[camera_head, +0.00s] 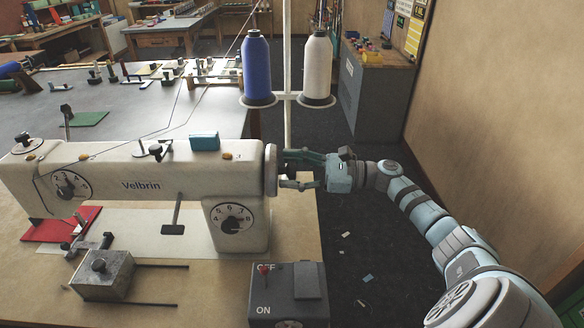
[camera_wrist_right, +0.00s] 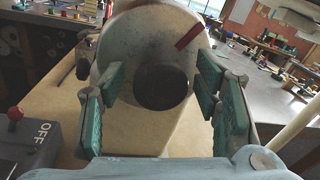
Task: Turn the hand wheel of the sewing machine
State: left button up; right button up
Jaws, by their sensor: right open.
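The cream sewing machine (camera_head: 140,185), marked Velbrin, stands on the table at the left of the head view. Its hand wheel (camera_head: 271,170) is at the machine's right end. In the right wrist view the hand wheel (camera_wrist_right: 135,60) faces me as a pale disc with a dark round hub (camera_wrist_right: 162,88) and a red mark (camera_wrist_right: 190,37) at its upper right. My right gripper (camera_head: 290,170) is open, with its fingers pointing at the wheel. In the wrist view its green-padded fingers (camera_wrist_right: 165,95) stand on either side of the hub. Contact cannot be told. My left gripper is not in view.
A switch box (camera_head: 288,293) with OFF and ON stands at the table's front right. Blue (camera_head: 257,68) and white (camera_head: 317,68) thread spools stand on a pole behind the wheel. A metal block (camera_head: 103,274) lies front left. Floor is open to the right.

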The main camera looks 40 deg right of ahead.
jog(key=shift+d+f, duration=0.1)
jog(key=shift+c, duration=0.6)
jog(key=c, duration=1)
jog(key=shift+m, duration=0.4)
